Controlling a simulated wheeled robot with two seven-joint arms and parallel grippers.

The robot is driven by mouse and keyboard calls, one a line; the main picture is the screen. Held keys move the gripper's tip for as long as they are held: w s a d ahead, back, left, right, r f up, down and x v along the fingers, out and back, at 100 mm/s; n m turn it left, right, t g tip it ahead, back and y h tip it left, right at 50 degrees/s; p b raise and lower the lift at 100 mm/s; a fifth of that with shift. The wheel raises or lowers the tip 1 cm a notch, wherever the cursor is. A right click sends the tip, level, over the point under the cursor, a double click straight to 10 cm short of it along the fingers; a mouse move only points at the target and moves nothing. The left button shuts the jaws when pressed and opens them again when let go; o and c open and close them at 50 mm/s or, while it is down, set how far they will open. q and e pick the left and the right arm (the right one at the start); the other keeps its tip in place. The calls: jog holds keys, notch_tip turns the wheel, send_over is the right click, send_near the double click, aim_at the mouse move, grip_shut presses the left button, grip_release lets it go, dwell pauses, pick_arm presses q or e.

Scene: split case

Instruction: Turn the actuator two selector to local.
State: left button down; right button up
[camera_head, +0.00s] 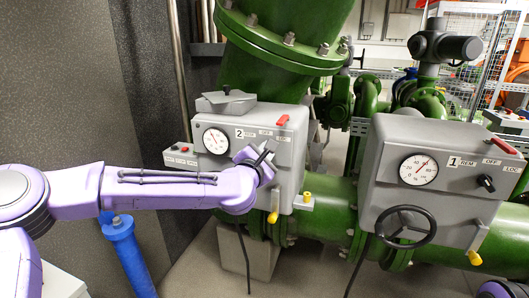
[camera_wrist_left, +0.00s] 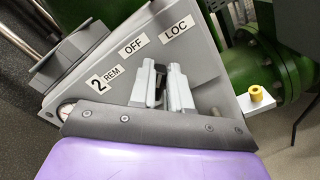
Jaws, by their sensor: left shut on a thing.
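Actuator two (camera_head: 288,163) is a grey box with a round gauge (camera_head: 215,140) and a "2" label in the head view. Its REM (camera_wrist_left: 112,76), OFF (camera_wrist_left: 131,45) and LOC (camera_wrist_left: 175,29) labels show in the left wrist view. My left gripper (camera_head: 264,158) is at the box's front face, below these labels. In the wrist view its two grey fingers (camera_wrist_left: 162,88) are closed on the black selector (camera_wrist_left: 159,82), which is mostly hidden between them. Which label the selector points to cannot be told clearly. My right gripper is not in view.
Actuator one (camera_head: 387,200), with its own gauge, black selector (camera_head: 486,183) and handwheel (camera_head: 405,226), stands to the right. Green pipes (camera_head: 335,200) run behind. A blue post (camera_head: 125,250) stands below my left arm.

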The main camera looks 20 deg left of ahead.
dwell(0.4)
pick_arm(q)
jog(key=c, duration=1.1)
grip_release()
jog(key=s+b, duration=0.3)
jog(key=s, duration=0.7)
jog(key=shift+s+a, duration=0.15)
jog(key=shift+s, duration=0.15)
